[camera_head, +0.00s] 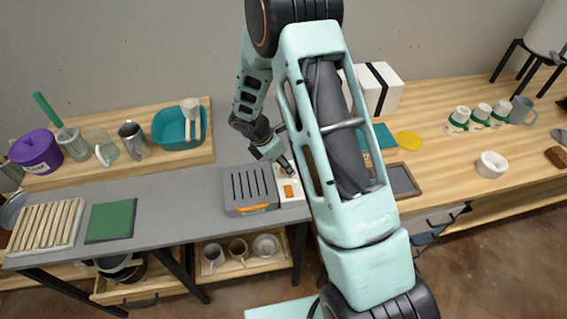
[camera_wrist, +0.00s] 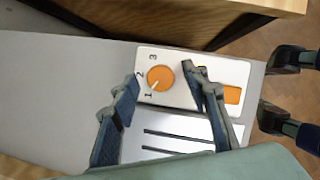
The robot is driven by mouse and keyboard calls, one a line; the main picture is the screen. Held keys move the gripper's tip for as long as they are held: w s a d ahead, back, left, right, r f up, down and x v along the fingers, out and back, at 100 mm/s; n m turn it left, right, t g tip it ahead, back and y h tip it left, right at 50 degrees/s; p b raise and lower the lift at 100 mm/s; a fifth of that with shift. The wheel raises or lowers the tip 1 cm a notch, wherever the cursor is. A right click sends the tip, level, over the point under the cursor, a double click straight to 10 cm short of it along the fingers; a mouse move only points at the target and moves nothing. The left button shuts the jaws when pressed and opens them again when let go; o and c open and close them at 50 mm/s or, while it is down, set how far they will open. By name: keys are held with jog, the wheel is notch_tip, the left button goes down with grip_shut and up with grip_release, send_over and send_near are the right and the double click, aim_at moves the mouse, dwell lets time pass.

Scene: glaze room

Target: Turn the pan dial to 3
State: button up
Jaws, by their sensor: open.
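The pan dial (camera_wrist: 160,78) is a round orange knob on a white panel (camera_wrist: 182,97), with the marks 1, 2 and 3 printed along its left side. Its pale pointer line appears to aim down-left, close to the 1. My gripper (camera_wrist: 162,73) is open, with one finger on each side of the dial. The fingers look apart from the knob; their exact height above the panel is hard to tell. In the head view my gripper (camera_head: 283,165) is over the panel and largely hides the dial.
An orange rectangular piece (camera_wrist: 232,95) lies on the panel beside the right finger. A grey slotted unit (camera_head: 236,205) with an orange handle adjoins the panel. A green mat (camera_head: 110,220) and slatted board (camera_head: 45,226) lie left on the grey table. Wooden counter borders it.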

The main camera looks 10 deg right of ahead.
jog(key=shift+f, duration=0.15)
grip_shut()
dwell(0.4)
